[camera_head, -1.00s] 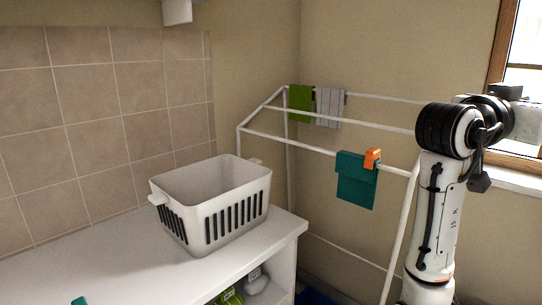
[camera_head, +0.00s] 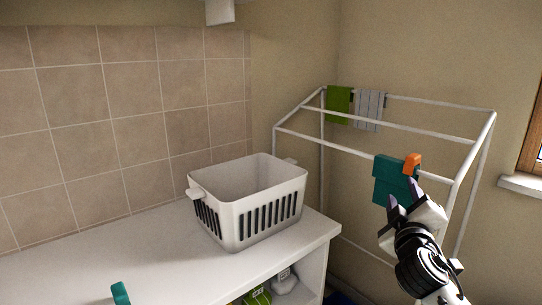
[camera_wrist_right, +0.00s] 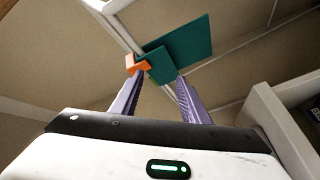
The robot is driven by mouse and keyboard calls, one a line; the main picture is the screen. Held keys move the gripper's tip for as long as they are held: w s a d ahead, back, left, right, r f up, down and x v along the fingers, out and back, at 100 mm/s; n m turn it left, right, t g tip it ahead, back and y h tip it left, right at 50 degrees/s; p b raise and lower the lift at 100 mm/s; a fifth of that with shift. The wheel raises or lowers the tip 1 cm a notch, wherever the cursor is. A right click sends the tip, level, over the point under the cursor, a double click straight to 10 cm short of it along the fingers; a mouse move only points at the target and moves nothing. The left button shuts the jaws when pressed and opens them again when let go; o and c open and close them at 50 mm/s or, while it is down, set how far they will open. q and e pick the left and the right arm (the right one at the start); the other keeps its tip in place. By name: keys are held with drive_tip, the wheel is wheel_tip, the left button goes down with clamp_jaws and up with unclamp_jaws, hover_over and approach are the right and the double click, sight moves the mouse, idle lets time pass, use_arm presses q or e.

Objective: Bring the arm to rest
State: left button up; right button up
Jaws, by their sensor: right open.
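My right gripper (camera_head: 403,196) is open and empty at the lower right of the head view, in front of the teal cloth. Its two purple fingers stand apart in the right wrist view (camera_wrist_right: 155,92). The teal cloth (camera_head: 388,182) hangs over the front rail of the white drying rack, with an orange clip (camera_head: 412,164) on it. The cloth (camera_wrist_right: 185,48) and clip (camera_wrist_right: 138,64) show beyond the fingertips in the wrist view. I cannot tell whether the fingers touch the cloth. My left gripper is not in view.
A white basket (camera_head: 240,217) stands on the white counter (camera_head: 130,268). A drying rack (camera_head: 368,149) also carries a green cloth (camera_head: 339,100) and a grey striped cloth (camera_head: 369,108). A small teal thing (camera_head: 120,293) shows at the counter's front edge. The counter's left part is clear.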

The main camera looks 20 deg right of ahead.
drive_tip(key=s+a+f+n+g+y, duration=0.15)
drive_tip(key=a+f+y, duration=0.3)
drive_tip(key=f, duration=0.75)
drive_tip(key=s+a+f+n+g+y, duration=0.1)
drive_tip(key=s+a+f+n+y, duration=0.35)
drive_tip(key=f, duration=0.85)
drive_tip(key=s+a+f+m+g+y, duration=0.1)
drive_tip(key=s+a+f+g+y, duration=0.1)
drive_tip(key=s+a+f, duration=0.55)
drive_tip(key=s+a+f+m+g+y, duration=0.15)
drive_tip(key=s+a+f, duration=0.35)
drive_tip(key=s+f, duration=0.6)
drive_tip(key=a+m+y, duration=0.1)
drive_tip(key=a+m, duration=0.3)
drive_tip(key=a, duration=0.8)
drive_tip(key=shift+w+a+r+m+y, duration=0.25)
drive_tip(key=shift+w+a+m+y, duration=0.05)
drive_tip(key=shift+a+m+y, duration=0.1)
